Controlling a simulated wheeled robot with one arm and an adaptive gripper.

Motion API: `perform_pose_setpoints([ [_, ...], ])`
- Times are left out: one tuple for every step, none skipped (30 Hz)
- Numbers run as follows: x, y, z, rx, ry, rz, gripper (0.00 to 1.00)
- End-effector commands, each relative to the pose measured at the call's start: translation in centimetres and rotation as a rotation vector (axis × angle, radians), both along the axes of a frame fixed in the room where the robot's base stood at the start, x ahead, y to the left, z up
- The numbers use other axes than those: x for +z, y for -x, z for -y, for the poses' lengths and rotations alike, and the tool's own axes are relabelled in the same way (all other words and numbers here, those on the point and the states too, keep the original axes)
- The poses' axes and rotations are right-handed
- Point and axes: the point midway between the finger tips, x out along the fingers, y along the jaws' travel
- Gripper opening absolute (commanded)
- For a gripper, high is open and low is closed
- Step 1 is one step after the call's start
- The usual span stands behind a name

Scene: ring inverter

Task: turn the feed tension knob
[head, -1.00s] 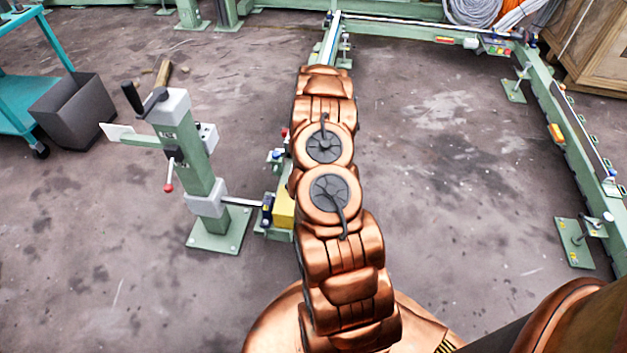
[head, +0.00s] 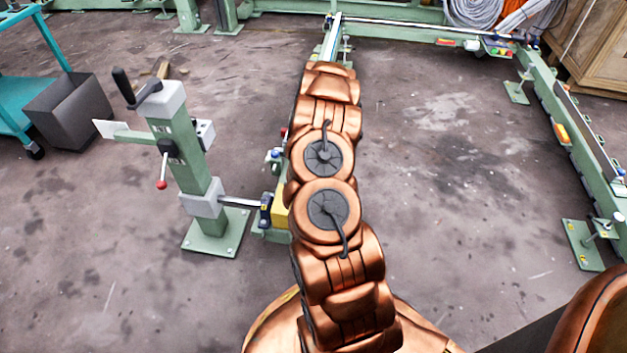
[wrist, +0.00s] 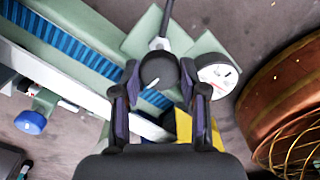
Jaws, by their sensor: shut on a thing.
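A round dark knob (wrist: 159,70) with a white pointer line sits at the centre of the wrist view, taken to be the feed tension knob. My gripper (wrist: 160,75) has one finger on each side of it and is shut on it. The pointer line slants down to the left. A white dial (wrist: 217,73) with a dark needle and a small red mark is just right of the knob. In the head view my own arm hides the gripper and the knob.
A blue ribbed belt (wrist: 72,48) runs left of the knob, with a blue cap (wrist: 30,122) below it. A copper-brown round rim with loose wire (wrist: 281,110) is close on the right. A green crank stand (head: 188,160) stands left of my arm. Floor right is clear.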

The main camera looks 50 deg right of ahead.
Motion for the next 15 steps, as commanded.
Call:
perform_pose_setpoints([
  [0.03,-0.44,0.36,0.041,0.01,0.012,0.08],
  [0.05,-0.45,0.36,0.066,0.011,0.012,0.08],
  [0.07,-0.46,0.38,0.097,0.011,0.012,0.08],
  [0.09,-0.47,0.38,0.119,0.011,0.012,0.08],
  [0.11,-0.47,0.39,0.14,0.011,0.013,0.08],
  [0.14,-0.48,0.41,0.168,0.011,0.013,0.08],
  [0.15,-0.48,0.43,0.188,0.012,0.013,0.08],
  [0.16,-0.47,0.44,0.206,0.012,0.013,0.08],
  [0.18,-0.49,0.46,0.229,0.013,0.013,0.08],
  [0.2,-0.49,0.47,0.245,0.013,0.014,0.08],
  [0.21,-0.5,0.49,0.26,0.014,0.014,0.08],
  [0.23,-0.5,0.5,0.278,0.014,0.014,0.08],
  [0.23,-0.5,0.5,0.291,0.014,0.014,0.08],
  [0.24,-0.52,0.49,0.301,0.014,0.014,0.08],
  [0.26,-0.53,0.5,0.315,0.015,0.014,0.08],
])
